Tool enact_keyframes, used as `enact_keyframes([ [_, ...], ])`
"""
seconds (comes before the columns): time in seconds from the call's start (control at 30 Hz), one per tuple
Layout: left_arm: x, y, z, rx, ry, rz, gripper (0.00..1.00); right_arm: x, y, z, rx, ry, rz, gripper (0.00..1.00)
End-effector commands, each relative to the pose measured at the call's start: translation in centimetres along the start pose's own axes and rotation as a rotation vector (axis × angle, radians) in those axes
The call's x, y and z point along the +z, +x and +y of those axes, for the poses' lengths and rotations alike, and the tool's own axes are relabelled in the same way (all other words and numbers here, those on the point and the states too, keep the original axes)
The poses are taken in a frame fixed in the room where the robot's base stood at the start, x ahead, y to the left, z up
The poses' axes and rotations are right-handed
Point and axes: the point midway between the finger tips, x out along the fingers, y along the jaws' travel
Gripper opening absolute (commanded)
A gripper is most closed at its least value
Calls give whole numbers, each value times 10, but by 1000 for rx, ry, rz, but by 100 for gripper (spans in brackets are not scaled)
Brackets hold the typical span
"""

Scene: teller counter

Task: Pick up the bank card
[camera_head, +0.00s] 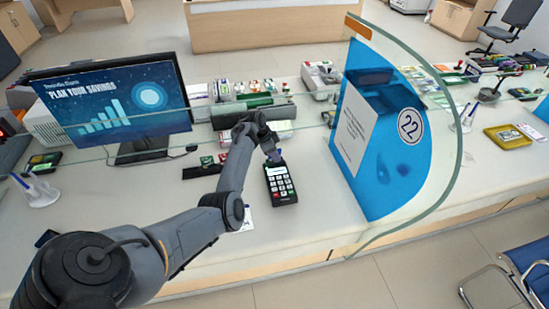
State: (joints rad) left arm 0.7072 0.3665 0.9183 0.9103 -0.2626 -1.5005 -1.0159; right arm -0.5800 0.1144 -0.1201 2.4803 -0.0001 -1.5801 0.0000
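My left arm comes in from the lower left, and its gripper (272,152) is above the top end of a black card terminal (281,185) on the counter. A small blue-purple piece (276,158) shows at the fingertips, just behind the terminal. It may be the bank card, but it is too small to be sure. I cannot tell whether the fingers are closed on it. A dark blue flat item (47,238) lies near the counter's front left edge, partly by my arm; I cannot tell what it is. My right gripper is not in view.
A glass screen with a blue panel (390,150) stands right of the terminal. A monitor (112,98) stands at the left. Several boxes and packs (245,92) lie behind the gripper. The counter right of the terminal is clear.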

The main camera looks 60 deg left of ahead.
Motion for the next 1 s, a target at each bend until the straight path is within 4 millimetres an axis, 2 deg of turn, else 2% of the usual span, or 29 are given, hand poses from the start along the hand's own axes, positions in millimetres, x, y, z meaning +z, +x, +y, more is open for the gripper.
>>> enact_keyframes([
  [0.1, 0, 0, 0, 0, 0, 0, 31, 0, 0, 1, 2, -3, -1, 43],
  [0.3, 0, 0, 0, 0, 0, 0, 0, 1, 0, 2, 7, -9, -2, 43],
  [0.77, 0, -1, 0, 0, 0, 0, 0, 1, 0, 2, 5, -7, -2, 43],
  [1.0, -6, -14, 0, -2, 1, 1, 0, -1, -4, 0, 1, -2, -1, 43],
])
